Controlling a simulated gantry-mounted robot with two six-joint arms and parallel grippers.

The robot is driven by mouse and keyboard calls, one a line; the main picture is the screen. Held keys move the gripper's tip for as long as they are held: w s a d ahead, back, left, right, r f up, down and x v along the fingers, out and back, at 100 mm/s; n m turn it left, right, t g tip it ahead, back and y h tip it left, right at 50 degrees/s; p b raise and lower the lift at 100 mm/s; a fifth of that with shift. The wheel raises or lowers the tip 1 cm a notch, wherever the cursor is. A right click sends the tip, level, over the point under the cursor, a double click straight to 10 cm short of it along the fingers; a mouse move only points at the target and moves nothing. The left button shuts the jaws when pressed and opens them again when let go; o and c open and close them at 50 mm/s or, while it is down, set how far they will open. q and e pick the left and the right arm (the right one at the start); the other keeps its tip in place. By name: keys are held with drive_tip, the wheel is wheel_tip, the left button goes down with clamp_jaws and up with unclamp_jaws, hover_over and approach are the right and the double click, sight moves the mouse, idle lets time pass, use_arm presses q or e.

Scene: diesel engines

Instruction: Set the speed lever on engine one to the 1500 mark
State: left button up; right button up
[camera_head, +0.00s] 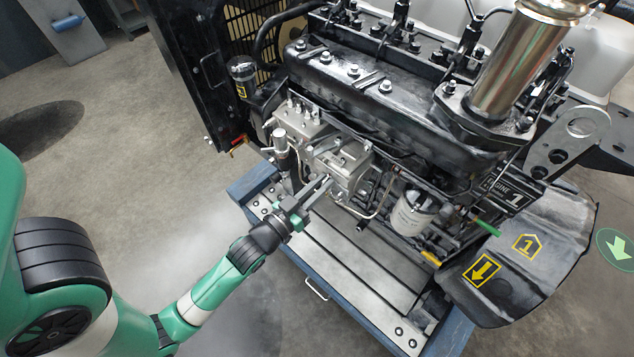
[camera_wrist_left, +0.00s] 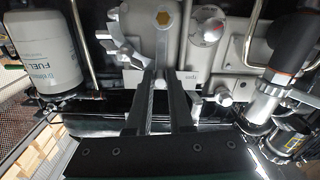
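In the left wrist view the two fingers (camera_wrist_left: 161,80) stand apart, on either side of the lower end of the pale speed lever (camera_wrist_left: 163,45), which has a brass hex bolt on top. A notched plate (camera_wrist_left: 122,45) is left of the lever. The lever's mark is not readable. My right gripper is not in view.
A white fuel filter (camera_head: 411,215) hangs right of the pump, and also shows in the left wrist view (camera_wrist_left: 42,50). Metal pipes (camera_head: 375,205) run close by. The blue-edged base frame (camera_head: 265,205) lies below. Open floor (camera_head: 130,180) is at the left.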

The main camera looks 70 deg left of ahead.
use_arm(q)
drive_tip(key=o, duration=0.4)
drive_tip(key=shift+w+d, duration=0.1)
drive_tip(key=shift+d, duration=0.1)
drive_tip(key=shift+a, duration=0.1)
drive_tip(key=b+v, duration=0.5)
drive_tip(key=v, duration=0.6)
drive_tip(key=shift+s, duration=0.3)
drive_tip(key=shift+r, duration=0.1)
